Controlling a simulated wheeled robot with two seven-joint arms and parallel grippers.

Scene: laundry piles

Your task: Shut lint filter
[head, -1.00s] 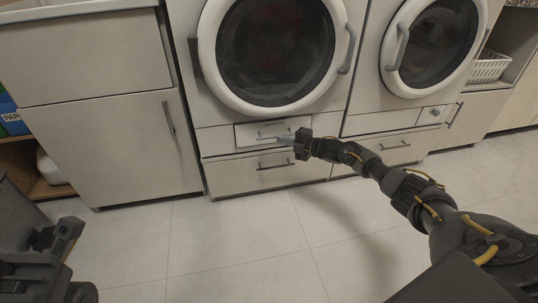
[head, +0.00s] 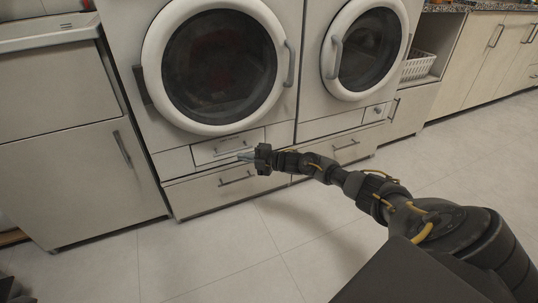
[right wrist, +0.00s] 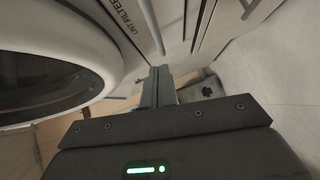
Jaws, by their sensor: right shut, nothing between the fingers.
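The lint filter panel (head: 228,147) is the small pale front with a handle, low on the left machine under its round door. It looks about level with the panels around it; a slight gap cannot be ruled out. My right gripper (head: 243,157) is shut and empty, its fingers pointing left across the panel's lower right part. I cannot tell whether they touch it. The right wrist view shows the "LINT FILTER" lettering (right wrist: 128,22) ahead of the shut fingers (right wrist: 158,85). Only a dark bit of my left arm shows at the lower left corner of the head view.
The machine's round door (head: 217,65) is closed above the panel. A wider drawer (head: 225,185) lies below it. A second machine (head: 366,50) stands to the right, then a white basket (head: 418,65) on a shelf. A cabinet (head: 75,150) stands left. The floor (head: 200,255) is clear.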

